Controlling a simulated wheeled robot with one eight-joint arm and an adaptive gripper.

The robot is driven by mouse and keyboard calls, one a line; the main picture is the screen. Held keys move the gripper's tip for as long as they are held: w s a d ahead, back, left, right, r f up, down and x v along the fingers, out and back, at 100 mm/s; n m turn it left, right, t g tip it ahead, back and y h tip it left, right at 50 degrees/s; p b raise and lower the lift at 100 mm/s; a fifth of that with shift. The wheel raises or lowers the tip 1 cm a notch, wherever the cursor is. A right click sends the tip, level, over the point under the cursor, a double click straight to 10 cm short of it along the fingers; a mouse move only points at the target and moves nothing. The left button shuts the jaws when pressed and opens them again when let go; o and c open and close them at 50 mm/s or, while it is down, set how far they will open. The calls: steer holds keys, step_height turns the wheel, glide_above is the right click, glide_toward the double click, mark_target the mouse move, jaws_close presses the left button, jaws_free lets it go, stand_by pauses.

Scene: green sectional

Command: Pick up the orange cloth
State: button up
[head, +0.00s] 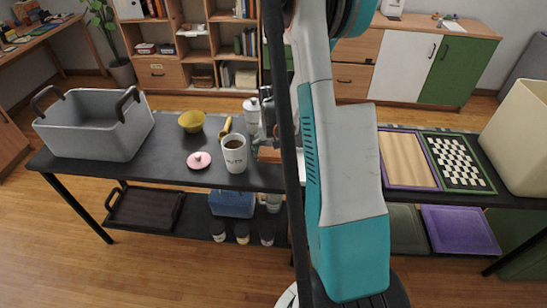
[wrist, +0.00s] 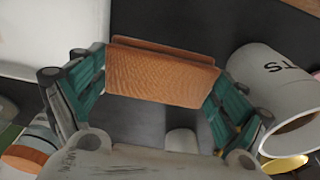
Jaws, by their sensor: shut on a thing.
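The orange cloth (wrist: 160,76) spans the space between the two teal fingers of my gripper (wrist: 158,84) in the wrist view. It looks like a folded, textured block with a second layer along its far edge. My gripper is shut on it, one finger at each side. In the head view a small part of the cloth (head: 269,155) shows beside the white mug, above the black table (head: 170,183). My arm hides the rest of it. I cannot tell whether the cloth touches the table.
The white mug (head: 234,154) stands close to the cloth; it also shows in the wrist view (wrist: 273,98). A yellow bowl (head: 191,121), pink lid (head: 199,160) and grey basket (head: 95,125) are left. A chessboard (head: 459,160) and beige bin (head: 520,135) are right.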

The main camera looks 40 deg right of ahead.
mark_target(273, 152)
step_height(273, 152, up, 15)
steer(key=p, duration=0.4)
steer(key=shift+f, duration=0.15)
